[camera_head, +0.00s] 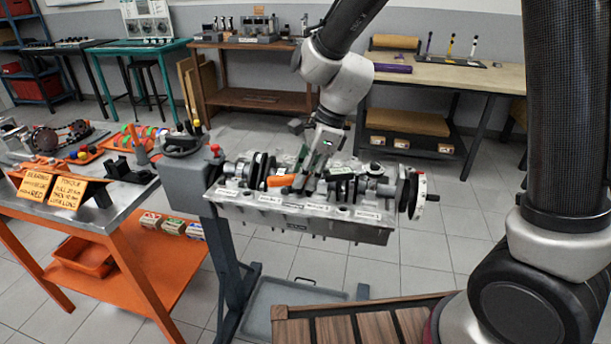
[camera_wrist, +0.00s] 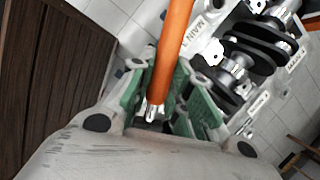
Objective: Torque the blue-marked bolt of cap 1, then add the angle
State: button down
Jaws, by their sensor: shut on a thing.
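The engine block (camera_head: 290,212) lies on a stand with its crankshaft (camera_head: 375,183) exposed and white labels along its near side. My gripper (camera_head: 306,178) is low over the middle of the block. It is shut on a tool with an orange handle (camera_head: 280,181). In the wrist view, the orange handle (camera_wrist: 174,40) runs up from between the green-padded fingers of my gripper (camera_wrist: 158,98), with a bright metal end below. Part of the crankshaft (camera_wrist: 235,70) shows to the right there. I cannot make out cap 1 or a blue mark on any bolt; the gripper hides part of the block.
An orange-legged bench (camera_head: 125,205) with parts and two orange note cards (camera_head: 66,193) stands close at left. A grey tray (camera_head: 290,300) lies on the floor under the block. A brown slatted surface (camera_head: 360,325) is in front. Tiled floor (camera_head: 445,255) is clear at right.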

jog(key=shift+w+m+t, duration=0.3)
jog(key=shift+w+m, duration=0.6)
jog(key=shift+w, duration=0.5)
dwell(2.9)
jog(key=shift+w+m, duration=0.5)
jog(key=shift+w, duration=0.3)
jog(key=shift+w+d+m+t, duration=0.2)
jog(key=shift+w+m+t, duration=0.2)
jog(key=shift+w+m, duration=0.3)
jog(key=shift+w, duration=0.25)
jog(key=shift+w+d+m, duration=0.25)
jog(key=shift+w+m, duration=0.25)
jog(key=shift+w, duration=0.15)
jog(key=shift+w, duration=0.1)
dwell(0.4)
